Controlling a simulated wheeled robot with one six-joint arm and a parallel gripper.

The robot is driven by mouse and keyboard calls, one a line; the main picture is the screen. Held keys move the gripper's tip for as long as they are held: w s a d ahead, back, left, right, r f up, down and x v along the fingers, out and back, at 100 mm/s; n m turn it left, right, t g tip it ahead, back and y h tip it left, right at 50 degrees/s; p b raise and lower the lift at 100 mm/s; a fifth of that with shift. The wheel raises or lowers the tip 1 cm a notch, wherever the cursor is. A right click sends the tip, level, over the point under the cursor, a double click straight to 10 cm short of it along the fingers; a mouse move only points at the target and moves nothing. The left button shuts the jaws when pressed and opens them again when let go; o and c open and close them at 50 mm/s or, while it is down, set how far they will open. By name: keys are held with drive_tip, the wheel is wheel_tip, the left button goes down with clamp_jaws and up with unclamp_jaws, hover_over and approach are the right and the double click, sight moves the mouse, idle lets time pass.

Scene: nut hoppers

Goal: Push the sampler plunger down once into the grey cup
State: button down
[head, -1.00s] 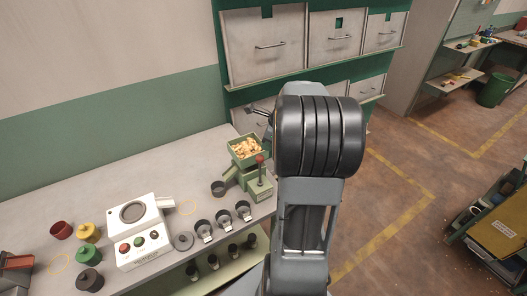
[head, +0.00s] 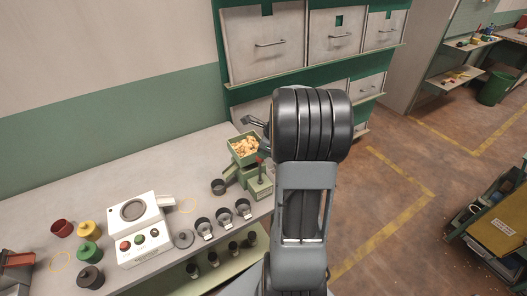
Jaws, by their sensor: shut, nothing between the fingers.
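The sampler is a green stand with a hopper (head: 243,158) full of nuts on top. Its plunger (head: 259,163) has a red knob and rises from a green block (head: 261,188) at the right; the knob is partly covered by my arm's edge. A dark grey cup (head: 218,187) stands on the bench at the left foot of the sampler, near its spout. My gripper (head: 247,120) shows only in part, left of my large black wrist joint. It is shut and empty, appearing just above and behind the hopper, apart from the plunger.
A white device (head: 142,245) with buttons stands left, next to red, yellow, green and black pots. A drawer cabinet (head: 264,48) stands behind. Bare bench lies behind the device.

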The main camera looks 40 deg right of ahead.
wheel_tip(320, 180, down, 3)
drive_tip(key=shift+r+b, duration=0.1)
drive_tip(key=shift+b, duration=0.4)
drive_tip(key=shift+s+a, duration=0.1)
drive_tip(key=shift+s, duration=0.1)
drive_tip(key=p+v, duration=0.2)
drive_tip(key=v, duration=1.2)
drive_tip(key=shift+r+p, duration=0.25)
drive_tip(key=shift+p, duration=0.15)
drive_tip(key=shift+w, duration=0.2)
idle(0.7)
